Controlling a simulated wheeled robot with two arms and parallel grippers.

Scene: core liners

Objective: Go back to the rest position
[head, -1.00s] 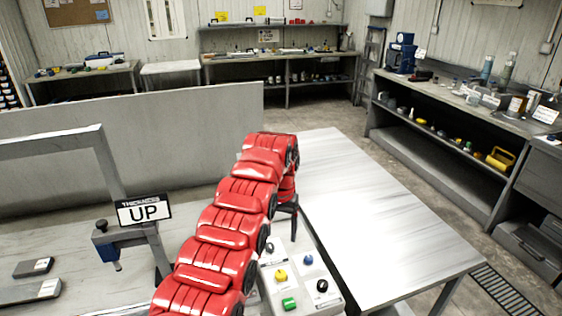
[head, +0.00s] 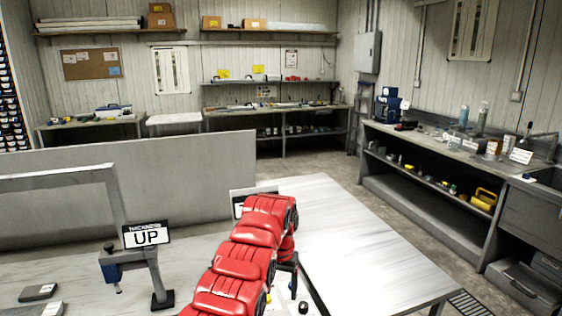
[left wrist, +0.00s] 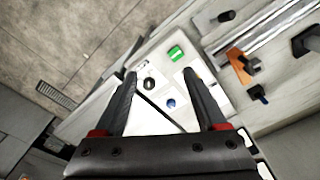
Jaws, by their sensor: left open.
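My left arm is red and reaches in from the bottom of the head view. Its black gripper (head: 289,278) points down over the button panel beside the pale table. In the left wrist view the left gripper (left wrist: 160,76) is open, with nothing between its fingers. Beyond the fingers in that view are a green button (left wrist: 176,53), a black button (left wrist: 149,83) and a blue button (left wrist: 171,104) on the white panel. My right gripper shows in neither view.
A pale table (head: 360,245) with a bare top stands to the right of the arm. A grey frame with an "UP" sign (head: 147,235) stands at the left. A low grey partition (head: 130,195) runs behind it. A shelved bench (head: 430,180) lines the right wall.

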